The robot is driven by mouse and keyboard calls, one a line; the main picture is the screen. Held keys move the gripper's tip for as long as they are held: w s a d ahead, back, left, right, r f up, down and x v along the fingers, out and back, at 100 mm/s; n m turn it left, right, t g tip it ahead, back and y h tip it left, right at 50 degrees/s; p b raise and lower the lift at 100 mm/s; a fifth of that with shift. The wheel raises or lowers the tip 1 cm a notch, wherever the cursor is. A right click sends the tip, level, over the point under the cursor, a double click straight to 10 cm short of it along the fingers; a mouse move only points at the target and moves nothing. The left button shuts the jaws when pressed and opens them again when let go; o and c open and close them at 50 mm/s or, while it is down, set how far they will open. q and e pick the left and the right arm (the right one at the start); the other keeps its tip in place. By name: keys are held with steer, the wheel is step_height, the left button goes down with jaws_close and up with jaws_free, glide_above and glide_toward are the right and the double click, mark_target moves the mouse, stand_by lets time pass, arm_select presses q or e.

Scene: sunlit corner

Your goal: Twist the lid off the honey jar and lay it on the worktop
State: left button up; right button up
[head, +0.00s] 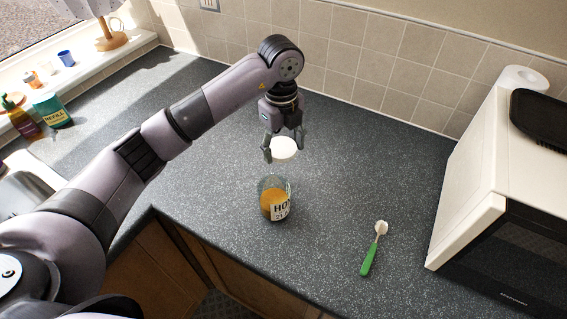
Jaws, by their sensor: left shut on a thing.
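The honey jar (272,205) stands upright on the dark speckled worktop (345,170), with amber honey inside and a white label. Its top is open. The white lid (285,150) is apart from the jar and sits higher in the picture, just above the jar's mouth. My left gripper (284,147) points down and is shut on the lid, with a finger on each side of it. My right gripper is not in view.
A green-handled brush or scoop (370,258) lies right of the jar. A microwave (500,225) stands at the right. A refill pouch (50,110) and bottles are at the far left by the sink. Bare worktop lies around the jar.

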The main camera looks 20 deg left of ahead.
arm_select(q)
step_height(320, 180, down, 7)
steer(key=shift+s+r+p, duration=0.1)
steer(key=shift+r+p, duration=0.1)
steer(key=shift+p, duration=0.4)
steer(key=shift+f, duration=0.5)
steer(key=o, duration=1.3)
